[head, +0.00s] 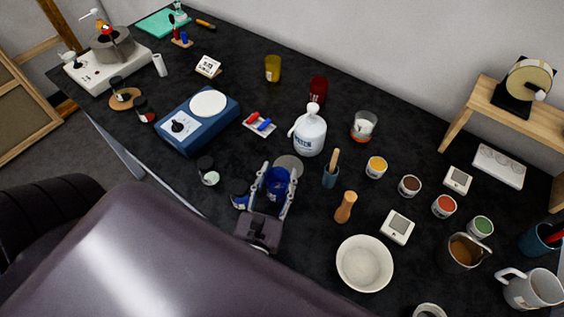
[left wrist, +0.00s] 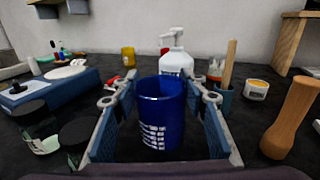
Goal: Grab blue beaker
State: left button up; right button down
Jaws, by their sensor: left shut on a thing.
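The blue beaker (head: 277,184) stands upright near the front middle of the dark table. My left gripper (head: 275,180) is around it, one finger on each side, shut on it. In the left wrist view the beaker (left wrist: 161,112) shows white markings on its front and sits between the two finger pads of my left gripper (left wrist: 160,115). The beaker's base is partly hidden by the gripper. My right gripper is not in view.
A white bottle (head: 309,132) stands just behind the beaker. Dark-lidded jars (head: 207,171) are close on the left. A blue hotplate (head: 197,120) is further left.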

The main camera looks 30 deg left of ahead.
pick_arm(q)
jog(key=shift+b+v, duration=0.7)
jog(key=shift+v, duration=2.75)
jog(key=shift+s, duration=0.2)
